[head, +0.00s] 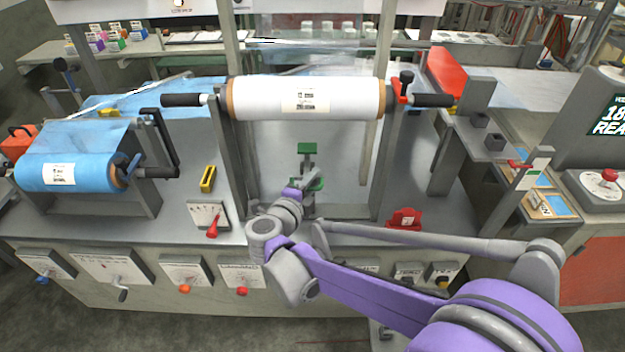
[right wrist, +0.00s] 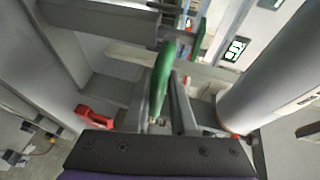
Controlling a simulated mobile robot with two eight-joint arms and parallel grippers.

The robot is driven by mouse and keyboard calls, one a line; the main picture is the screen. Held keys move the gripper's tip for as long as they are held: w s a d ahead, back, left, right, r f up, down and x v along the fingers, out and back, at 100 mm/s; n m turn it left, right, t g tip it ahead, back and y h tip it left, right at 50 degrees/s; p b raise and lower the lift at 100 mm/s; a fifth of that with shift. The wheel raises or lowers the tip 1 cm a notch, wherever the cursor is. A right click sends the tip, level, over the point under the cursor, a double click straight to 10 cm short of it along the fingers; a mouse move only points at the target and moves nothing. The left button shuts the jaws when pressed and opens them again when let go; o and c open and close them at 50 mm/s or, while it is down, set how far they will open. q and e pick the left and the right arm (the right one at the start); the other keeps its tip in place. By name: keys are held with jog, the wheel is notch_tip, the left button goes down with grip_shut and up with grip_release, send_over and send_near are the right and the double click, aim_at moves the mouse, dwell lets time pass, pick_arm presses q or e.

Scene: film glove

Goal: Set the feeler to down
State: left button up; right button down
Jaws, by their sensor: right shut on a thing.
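A green handle (head: 312,184), which looks to be that of the feeler, stands below the white film roll in the machine's middle bay. A green block (head: 307,148) on a grey post is just behind it. My right gripper (head: 298,190) is at the handle and partly hides it. In the right wrist view the green handle (right wrist: 161,82) points up and away, tilted, at the grey fingers of the right gripper (right wrist: 172,95), which is shut on it. My left gripper is out of view.
The white film roll (head: 305,97) spans the two uprights above the bay. A red-handled lever (head: 211,222) is on the left and a red part (head: 404,220) on the right of the deck. A blue film roll (head: 70,170) lies at far left.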

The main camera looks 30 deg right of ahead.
dwell(0.3)
jog(key=shift+s+a+f, duration=0.1)
jog(key=shift+f, duration=0.4)
jog(key=c, duration=0.9)
grip_release()
jog(key=shift+v, duration=5.35)
jog(key=shift+r, duration=0.1)
